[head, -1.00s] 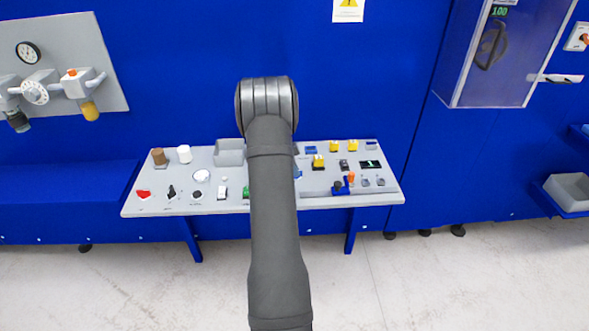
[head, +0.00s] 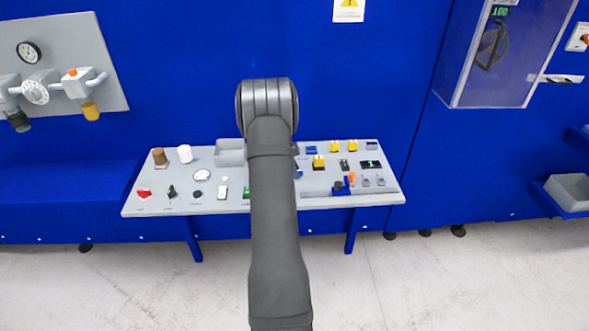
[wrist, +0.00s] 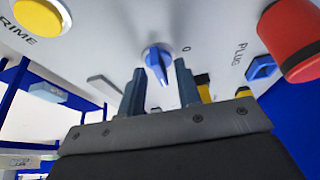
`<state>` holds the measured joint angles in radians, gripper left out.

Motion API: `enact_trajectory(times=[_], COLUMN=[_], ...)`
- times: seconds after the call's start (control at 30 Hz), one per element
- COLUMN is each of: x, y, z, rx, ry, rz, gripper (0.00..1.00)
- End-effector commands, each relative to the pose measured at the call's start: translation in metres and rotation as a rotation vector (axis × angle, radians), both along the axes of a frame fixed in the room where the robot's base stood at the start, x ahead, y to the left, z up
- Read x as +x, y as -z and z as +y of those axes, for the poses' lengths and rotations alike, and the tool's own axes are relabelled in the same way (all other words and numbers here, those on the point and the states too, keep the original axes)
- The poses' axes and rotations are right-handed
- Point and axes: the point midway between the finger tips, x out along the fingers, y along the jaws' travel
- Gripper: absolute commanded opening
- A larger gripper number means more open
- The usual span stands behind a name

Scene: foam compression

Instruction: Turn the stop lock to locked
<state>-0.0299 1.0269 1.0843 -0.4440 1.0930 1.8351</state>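In the wrist view a blue turn knob (wrist: 157,57) with a pointed handle sits on a pale panel, with a "0" mark to its right. Its handle points down in the picture, tilted slightly right. I cannot read a label naming it the stop lock. My gripper (wrist: 159,68) is open, its two dark fingers apart on either side of the knob's handle in the picture. I see no clear contact. In the head view my arm hides the gripper and this knob.
The wrist view shows a yellow button (wrist: 40,14) by "PRIME" and a red cylinder (wrist: 293,38) near "PLUG". In the head view the grey console (head: 228,207) carries several controls, including a red one (head: 144,193) at left and yellow ones at right. A grey bin (head: 230,152) stands behind.

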Motion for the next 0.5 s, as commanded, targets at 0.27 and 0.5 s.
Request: enact_trajectory(times=[0.27, 0.5], x=[0.001, 0.002], y=[-0.015, -0.065], z=[0.006, 0.027], rx=[-0.001, 0.001], ry=[-0.001, -0.002], rz=[-0.003, -0.005], gripper=[0.31, 0.31])
